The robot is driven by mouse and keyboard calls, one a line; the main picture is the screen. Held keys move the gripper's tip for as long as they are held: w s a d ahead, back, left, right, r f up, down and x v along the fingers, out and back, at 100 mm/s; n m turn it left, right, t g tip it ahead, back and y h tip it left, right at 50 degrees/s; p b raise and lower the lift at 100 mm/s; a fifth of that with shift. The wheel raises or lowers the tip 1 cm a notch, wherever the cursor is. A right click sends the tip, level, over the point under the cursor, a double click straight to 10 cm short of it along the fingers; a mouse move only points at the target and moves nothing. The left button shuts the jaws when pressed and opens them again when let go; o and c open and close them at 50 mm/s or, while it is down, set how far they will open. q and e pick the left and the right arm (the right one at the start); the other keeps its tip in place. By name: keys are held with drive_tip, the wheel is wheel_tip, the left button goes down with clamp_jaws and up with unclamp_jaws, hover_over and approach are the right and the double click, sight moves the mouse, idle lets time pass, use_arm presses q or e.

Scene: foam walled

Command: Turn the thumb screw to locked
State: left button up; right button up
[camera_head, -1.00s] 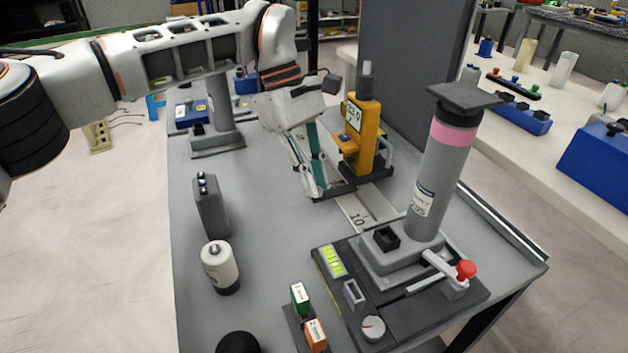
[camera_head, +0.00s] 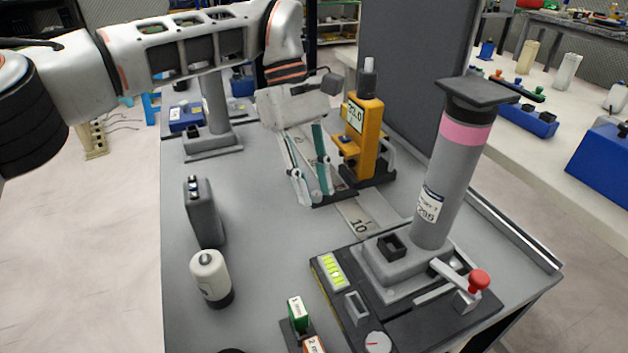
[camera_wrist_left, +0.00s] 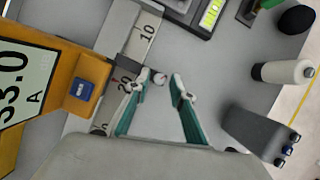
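The yellow gauge carriage (camera_head: 365,135), with a display reading about 33.0, stands on this rail and also shows in the left wrist view (camera_wrist_left: 75,75). My left gripper (camera_head: 314,198) points down at the carriage's near side. My right gripper is not in view.
A grey column with a pink band (camera_head: 465,135) and a red-knobbed lever (camera_head: 479,281) stand at right. A white cylinder (camera_head: 209,277) and a grey box (camera_head: 203,212) stand at left. A dark panel (camera_head: 412,90) rises behind the carriage. The table's middle left is clear.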

use_arm(q)
drive_tip(key=shift+r, duration=0.1)
drive_tip(key=shift+w+r, duration=0.1)
drive_tip(key=shift+r, duration=0.15)
drive_tip(key=v, duration=0.7)
drive_tip(key=shift+a, duration=0.1)
